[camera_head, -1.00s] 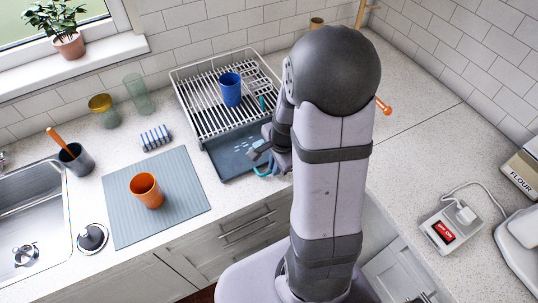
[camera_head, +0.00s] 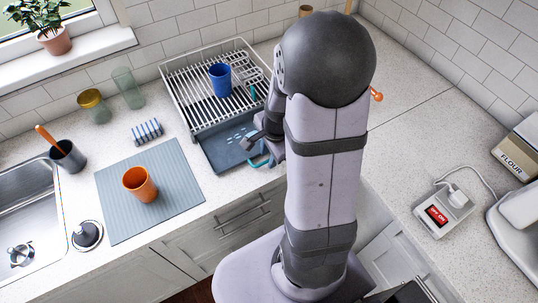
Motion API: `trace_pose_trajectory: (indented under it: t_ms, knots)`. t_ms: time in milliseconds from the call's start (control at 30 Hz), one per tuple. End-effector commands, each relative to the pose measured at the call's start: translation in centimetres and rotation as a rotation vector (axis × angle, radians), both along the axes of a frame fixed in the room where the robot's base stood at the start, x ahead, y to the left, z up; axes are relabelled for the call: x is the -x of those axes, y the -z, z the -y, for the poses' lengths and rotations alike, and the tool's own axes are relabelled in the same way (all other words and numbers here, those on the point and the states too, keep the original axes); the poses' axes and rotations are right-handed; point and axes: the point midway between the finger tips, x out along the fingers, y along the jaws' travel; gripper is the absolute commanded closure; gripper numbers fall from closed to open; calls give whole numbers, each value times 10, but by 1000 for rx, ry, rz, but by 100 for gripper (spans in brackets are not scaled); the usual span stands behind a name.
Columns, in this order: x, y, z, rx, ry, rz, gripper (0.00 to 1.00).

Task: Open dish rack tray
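The white wire dish rack (camera_head: 182,98) stands against the back wall. Its dark blue-grey tray (camera_head: 222,155) sticks out from under the rack's front, with light drops or marks on its surface. A teal handle (camera_head: 260,162) shows at the tray's front right, partly hidden. My gripper (camera_head: 250,141) is over the right part of the tray, just behind the handle in the picture. It looks apart from the handle, but contact is hard to judge. My arm hides the right side of the tray and rack. The finger opening is too small to tell.
A blue cup (camera_head: 220,80) stands in the rack. An orange cup (camera_head: 140,184) stands on a grey-blue mat (camera_head: 117,210). The counter strip before the tray is narrow.

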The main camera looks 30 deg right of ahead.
Motion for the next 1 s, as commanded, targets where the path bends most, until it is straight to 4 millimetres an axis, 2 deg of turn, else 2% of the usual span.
trace_pose_trajectory:
  t_ms: [500,700,1000]
  knots:
    - [10,-56,1,2,1,4,73]
    - [13,-64,1,2,0,1,73]
    - [13,-64,0,1,0,0,73]
